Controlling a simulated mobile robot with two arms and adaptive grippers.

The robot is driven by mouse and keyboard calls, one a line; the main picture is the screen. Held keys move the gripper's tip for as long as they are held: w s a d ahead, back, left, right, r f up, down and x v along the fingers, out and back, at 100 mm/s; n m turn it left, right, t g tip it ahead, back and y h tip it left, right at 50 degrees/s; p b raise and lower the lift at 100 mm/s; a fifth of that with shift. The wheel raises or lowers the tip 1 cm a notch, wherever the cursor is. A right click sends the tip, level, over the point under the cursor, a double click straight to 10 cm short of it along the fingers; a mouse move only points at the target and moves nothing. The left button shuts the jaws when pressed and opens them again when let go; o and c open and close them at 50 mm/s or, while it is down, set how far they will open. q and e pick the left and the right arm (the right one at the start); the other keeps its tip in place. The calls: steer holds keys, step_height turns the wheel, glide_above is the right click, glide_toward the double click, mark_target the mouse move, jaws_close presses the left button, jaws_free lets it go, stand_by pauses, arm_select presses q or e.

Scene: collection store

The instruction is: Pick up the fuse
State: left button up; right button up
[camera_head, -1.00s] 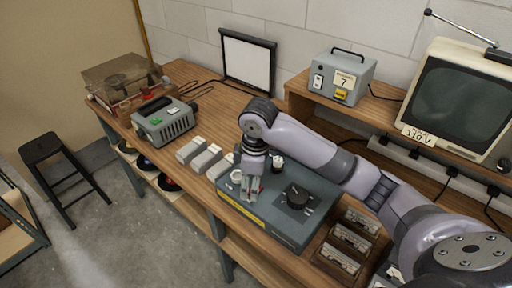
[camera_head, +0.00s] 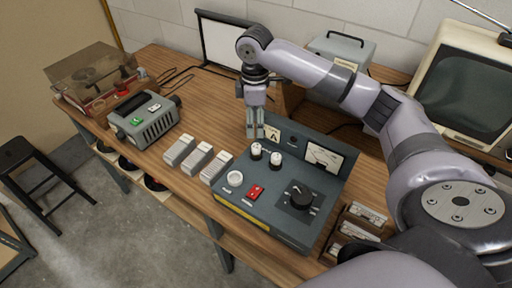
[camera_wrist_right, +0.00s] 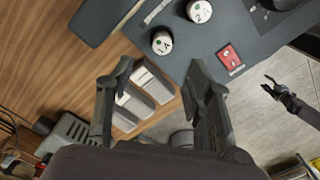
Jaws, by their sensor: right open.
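Two white round caps stand on the blue-grey control box (camera_head: 225,200). They look like fuse caps. One, marked 1 A (camera_head: 256,151), also shows in the right wrist view (camera_wrist_right: 161,43). The other, marked 2 (camera_head: 276,159), also shows there (camera_wrist_right: 199,11). My right gripper (camera_head: 254,137) points down, open and empty, just behind the 1 A cap in the head view. In the right wrist view its spread fingertips (camera_wrist_right: 158,66) lie below that cap. A dark gripper, seemingly my left (camera_wrist_right: 280,92), shows at the right there, fingers apart over the floor.
The box carries a red switch (camera_head: 255,191), a white ring (camera_head: 235,178), a black knob (camera_head: 300,195) and an upright meter panel (camera_head: 322,157). Several pale blocks (camera_head: 197,158) stand left of it. A grey-green device (camera_head: 145,118) and a turntable (camera_head: 92,75) stand farther left.

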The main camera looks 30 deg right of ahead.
mark_target(256, 146)
step_height(256, 146, down, 4)
steer(key=shift+r+p, duration=0.1)
steer(key=shift+p, duration=0.3)
steer(key=shift+f, duration=0.3)
steer(key=f, duration=0.1)
steer(key=f+p, duration=0.2)
steer(key=shift+s+f, duration=0.25)
steer(key=shift+f, duration=0.55)
arm_select(q)
steer(key=r, duration=0.1)
steer(key=w+r, duration=0.1)
steer(key=r, duration=0.1)
steer(key=shift+w+d+r, duration=0.1)
steer(key=shift+w+r, duration=0.1)
steer(key=shift+w, duration=0.2)
arm_select(e)
steer(key=shift+c, duration=0.2)
arm_select(q)
steer(key=shift+w, duration=0.2)
arm_select(e)
jaws_close()
steer(key=shift+r, duration=0.1)
